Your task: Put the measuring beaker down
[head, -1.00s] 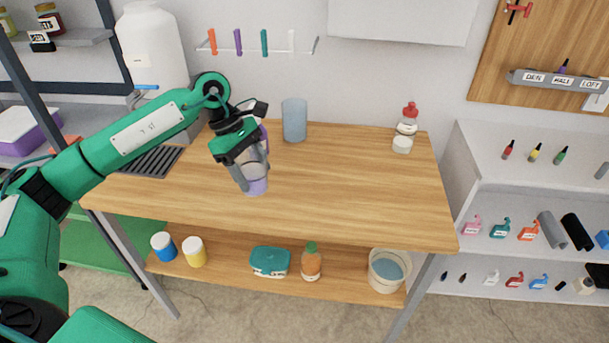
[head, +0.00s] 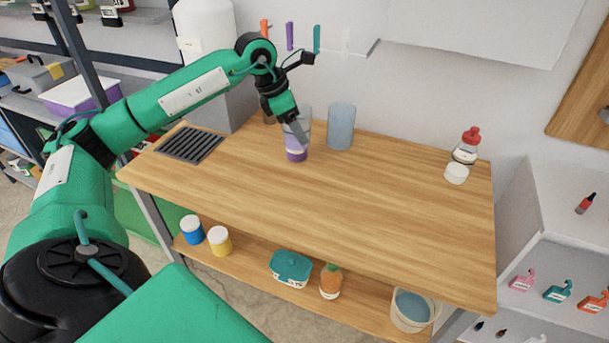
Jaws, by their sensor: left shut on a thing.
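The measuring beaker (head: 296,153) is clear, with purple in its lower part. It is upright at the back of the wooden bench (head: 330,195), left of a blue-grey cylinder. My left gripper (head: 295,131) comes down from above and is shut on the beaker, its fingers covering part of the beaker's wall. The beaker's base is at or very close to the bench top; I cannot tell whether it touches. My right gripper is not in view.
The blue-grey cylinder (head: 341,128) stands close to the right of the beaker. A black drain grille (head: 190,145) lies at the left end. A red-capped bottle (head: 463,155) stands at the right end. The bench's middle and front are clear.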

